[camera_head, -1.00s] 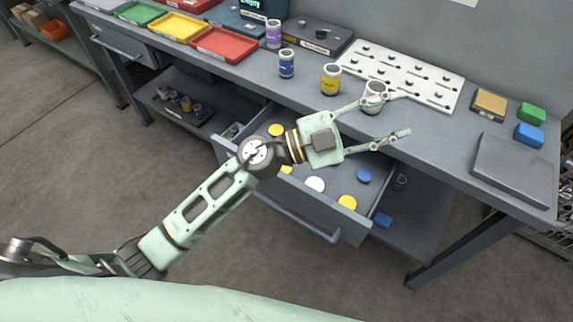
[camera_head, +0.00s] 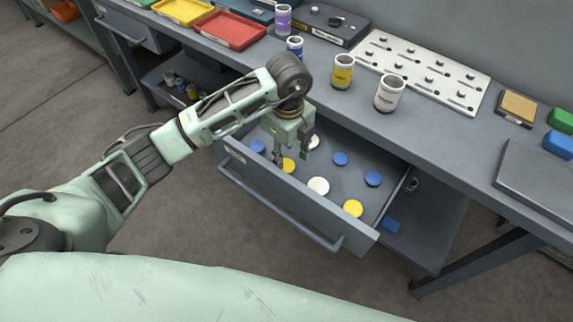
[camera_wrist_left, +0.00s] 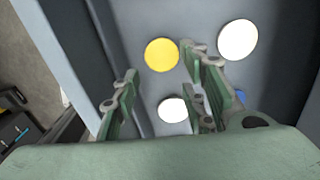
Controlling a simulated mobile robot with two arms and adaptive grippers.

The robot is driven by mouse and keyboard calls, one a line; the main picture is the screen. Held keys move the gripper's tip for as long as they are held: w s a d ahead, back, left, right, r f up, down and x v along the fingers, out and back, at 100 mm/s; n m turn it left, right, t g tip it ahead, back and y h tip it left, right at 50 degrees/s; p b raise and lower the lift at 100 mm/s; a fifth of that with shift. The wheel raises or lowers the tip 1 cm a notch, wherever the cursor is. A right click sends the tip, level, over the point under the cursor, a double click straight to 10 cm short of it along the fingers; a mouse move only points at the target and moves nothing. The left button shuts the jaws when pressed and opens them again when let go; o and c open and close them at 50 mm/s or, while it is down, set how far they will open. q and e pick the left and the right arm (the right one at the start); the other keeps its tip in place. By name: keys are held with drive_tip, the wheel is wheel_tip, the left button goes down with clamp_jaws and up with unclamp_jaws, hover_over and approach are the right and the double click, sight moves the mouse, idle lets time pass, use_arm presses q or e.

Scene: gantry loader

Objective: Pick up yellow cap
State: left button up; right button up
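A round yellow cap (camera_head: 288,165) lies in the open drawer (camera_head: 290,213); it also shows in the left wrist view (camera_wrist_left: 161,54). Another yellow cap (camera_head: 352,208) lies near the drawer's front right corner. My left gripper (camera_head: 291,158) points down into the drawer, close to the first yellow cap, which one finger partly overlaps in the head view. In the left wrist view the fingers of my left gripper (camera_wrist_left: 160,98) are spread apart with nothing held between them. My right gripper is not in view.
White caps (camera_head: 318,186) and blue caps (camera_head: 373,179) lie around in the drawer. On the bench stand a white can (camera_head: 390,93), a yellow can (camera_head: 342,72), a blue can (camera_head: 295,46) and a white peg board (camera_head: 425,72). The drawer walls surround the caps.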

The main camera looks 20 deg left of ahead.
sight(285, 167)
use_arm(q)
drive_tip(key=f, duration=0.5)
drive_tip(key=shift+w+a+f+p, duration=0.1)
drive_tip(key=shift+a+f+p, duration=0.1)
drive_tip(key=shift+a+p, duration=0.15)
drive_tip(key=shift+c, duration=0.2)
drive_tip(key=c, duration=0.5)
